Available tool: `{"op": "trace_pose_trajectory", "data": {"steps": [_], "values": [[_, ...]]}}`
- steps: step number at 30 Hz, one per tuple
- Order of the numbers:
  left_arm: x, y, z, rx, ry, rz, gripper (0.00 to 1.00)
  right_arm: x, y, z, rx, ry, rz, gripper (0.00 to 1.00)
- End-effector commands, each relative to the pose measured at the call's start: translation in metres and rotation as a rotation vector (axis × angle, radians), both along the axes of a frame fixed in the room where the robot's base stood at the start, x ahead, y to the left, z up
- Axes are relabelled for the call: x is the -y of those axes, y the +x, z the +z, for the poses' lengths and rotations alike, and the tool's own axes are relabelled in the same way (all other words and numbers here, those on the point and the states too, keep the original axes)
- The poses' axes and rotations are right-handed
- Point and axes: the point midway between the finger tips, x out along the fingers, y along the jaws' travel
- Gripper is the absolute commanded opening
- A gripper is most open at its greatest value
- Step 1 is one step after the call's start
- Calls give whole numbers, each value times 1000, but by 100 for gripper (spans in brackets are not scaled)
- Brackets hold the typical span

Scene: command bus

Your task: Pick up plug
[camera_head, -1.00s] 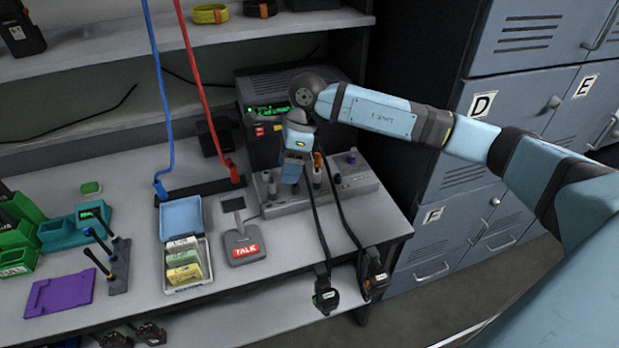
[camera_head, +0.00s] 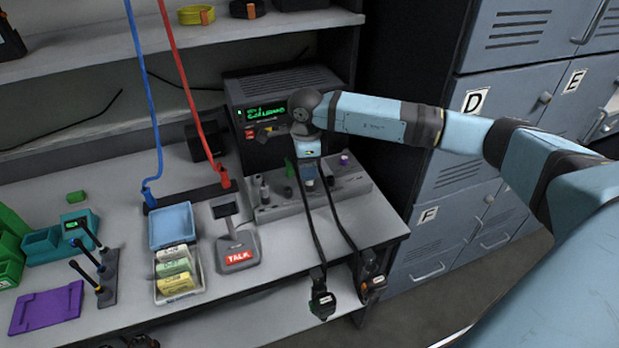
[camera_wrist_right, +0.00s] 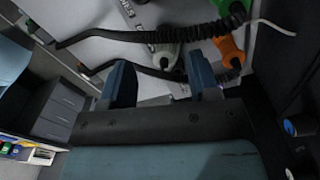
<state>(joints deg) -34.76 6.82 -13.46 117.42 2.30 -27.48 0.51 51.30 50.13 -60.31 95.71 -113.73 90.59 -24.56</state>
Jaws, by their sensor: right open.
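A grey panel block (camera_head: 290,208) stands at the right end of the counter, with several upright plugs on it. A grey plug (camera_head: 264,192) stands at its left side. Black cords hang from the block over the counter's front edge. My right gripper (camera_head: 309,180) points down above the block and hides part of it. In the right wrist view its two blue fingers (camera_wrist_right: 160,84) are apart with nothing held between them. Beyond them show a grey plug (camera_wrist_right: 167,52) and an orange plug (camera_wrist_right: 230,52) with black cords. My left gripper is not in view.
A radio with a green display (camera_head: 282,105) stands behind the block. A TALK microphone stand (camera_head: 237,245) and an open card box (camera_head: 177,282) stand to the left. Blue (camera_head: 146,120) and red (camera_head: 190,100) cables rise nearby. Lockers (camera_head: 455,190) are on the right.

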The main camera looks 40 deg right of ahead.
Motion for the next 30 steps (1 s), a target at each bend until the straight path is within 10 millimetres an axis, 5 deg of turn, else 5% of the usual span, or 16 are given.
{"op": "trace_pose_trajectory", "data": {"steps": [9,16,22,30], "values": [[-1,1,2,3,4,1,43,7,-1,-43,-1,3,1,56],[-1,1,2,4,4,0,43,7,-1,-45,0,3,0,56],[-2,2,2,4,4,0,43,8,-1,-45,0,2,0,10],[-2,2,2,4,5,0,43,8,-1,-45,1,2,0,10]]}}
